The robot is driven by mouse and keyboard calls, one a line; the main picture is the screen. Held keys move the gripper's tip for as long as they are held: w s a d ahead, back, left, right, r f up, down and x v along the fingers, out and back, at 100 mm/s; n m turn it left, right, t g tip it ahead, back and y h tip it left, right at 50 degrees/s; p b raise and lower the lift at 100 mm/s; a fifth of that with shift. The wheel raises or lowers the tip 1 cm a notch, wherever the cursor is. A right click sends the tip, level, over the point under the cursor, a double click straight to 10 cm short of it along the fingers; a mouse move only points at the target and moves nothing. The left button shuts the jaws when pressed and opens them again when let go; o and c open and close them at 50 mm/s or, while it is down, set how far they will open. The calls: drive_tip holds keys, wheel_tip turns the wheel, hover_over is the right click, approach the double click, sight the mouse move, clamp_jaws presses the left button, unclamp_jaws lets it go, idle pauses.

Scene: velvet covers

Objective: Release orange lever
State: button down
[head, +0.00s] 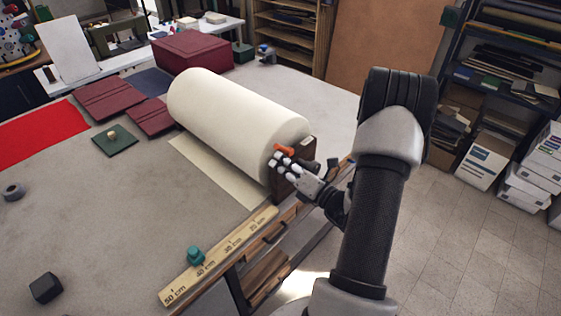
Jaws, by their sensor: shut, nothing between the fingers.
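A small orange lever (285,150) sticks out at the near right end of a large cream roll (235,108), by a dark brown block (303,153). My gripper (277,167), pale with dark joints, is just below and in front of the lever at the roll's end. Its fingers are shut with nothing held. The fingertips are very close to the lever; I cannot tell whether they touch it.
A wooden ruler (220,253) with a green knob (195,256) runs along the table's front edge. Dark red covers (105,98), a dark red box (190,50) and a black block (46,288) lie on the grey table. The table's left front is mostly clear.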

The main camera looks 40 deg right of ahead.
drive_tip(key=shift+r, duration=0.2)
drive_tip(key=d+r+m+p, duration=0.4)
drive_tip(key=d+m+p, duration=0.3)
drive_tip(key=m+p, duration=0.6)
drive_tip(key=shift+w+r+m+g+p, duration=0.3)
drive_tip(key=shift+m+p, duration=0.1)
drive_tip(key=shift+p, duration=0.35)
drive_tip(key=shift+d, duration=0.1)
